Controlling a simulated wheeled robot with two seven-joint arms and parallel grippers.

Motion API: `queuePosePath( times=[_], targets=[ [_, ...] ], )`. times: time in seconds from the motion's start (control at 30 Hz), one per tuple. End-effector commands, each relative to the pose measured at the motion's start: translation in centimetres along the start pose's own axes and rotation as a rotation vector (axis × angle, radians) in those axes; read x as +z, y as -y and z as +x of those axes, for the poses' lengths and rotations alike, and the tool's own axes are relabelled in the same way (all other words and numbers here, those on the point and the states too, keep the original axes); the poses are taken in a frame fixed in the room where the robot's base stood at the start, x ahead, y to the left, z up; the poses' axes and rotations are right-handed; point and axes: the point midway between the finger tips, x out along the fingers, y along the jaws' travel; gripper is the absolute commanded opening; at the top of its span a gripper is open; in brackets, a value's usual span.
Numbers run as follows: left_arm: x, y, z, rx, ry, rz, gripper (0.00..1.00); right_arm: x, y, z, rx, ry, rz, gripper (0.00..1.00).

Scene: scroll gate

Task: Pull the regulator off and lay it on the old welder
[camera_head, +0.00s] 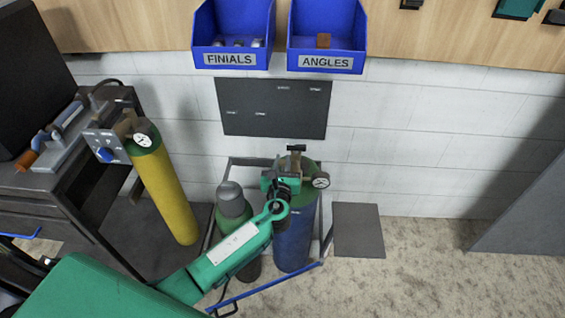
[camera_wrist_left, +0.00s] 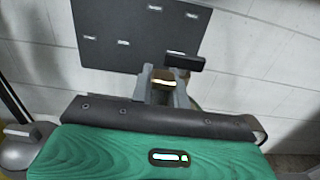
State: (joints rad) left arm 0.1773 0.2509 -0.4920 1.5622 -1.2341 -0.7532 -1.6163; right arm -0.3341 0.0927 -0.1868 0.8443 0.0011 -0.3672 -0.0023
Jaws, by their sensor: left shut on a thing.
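My left gripper (camera_head: 286,186) reaches the top of a blue cylinder (camera_head: 295,235) from the front and is shut on the regulator there. The regulator's round white gauge (camera_head: 321,181) sticks out to the right, and my gripper hides much of its body. A brass valve with a black handle (camera_head: 297,149) rises just behind; it also shows in the left wrist view (camera_wrist_left: 168,80). Whether the regulator is still joined to the valve is hidden. A dark machine, seemingly the old welder (camera_head: 40,182), stands at the left. My right gripper is not in view.
A yellow cylinder (camera_head: 168,195) with its own gauge stands beside the machine. A grey-capped green cylinder (camera_head: 231,202) stands left of the blue one, behind a blue bar (camera_head: 265,290). Tools lie on the machine's top. Blue bins (camera_head: 325,62) hang above.

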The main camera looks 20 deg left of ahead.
Motion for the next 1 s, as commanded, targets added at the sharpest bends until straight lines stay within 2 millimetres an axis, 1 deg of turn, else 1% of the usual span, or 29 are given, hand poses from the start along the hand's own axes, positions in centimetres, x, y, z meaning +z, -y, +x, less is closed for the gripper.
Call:
queuePosePath(
  times=[0.37, 0.63, 0.83, 1.0],
  targets=[
    [0.1, 0.0, -0.4, -0.001, 0.001, -0.001, 0.00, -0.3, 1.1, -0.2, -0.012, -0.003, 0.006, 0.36],
    [0.0, 0.1, -0.7, -0.001, 0.000, 0.000, 0.00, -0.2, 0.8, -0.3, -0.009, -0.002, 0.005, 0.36],
    [0.1, 0.0, -0.6, -0.001, 0.002, -0.001, 0.00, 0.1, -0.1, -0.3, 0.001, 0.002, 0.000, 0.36],
    [0.2, 0.0, -0.8, 0.000, 0.002, -0.001, 0.00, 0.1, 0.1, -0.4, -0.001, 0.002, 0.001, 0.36]
  ],
)
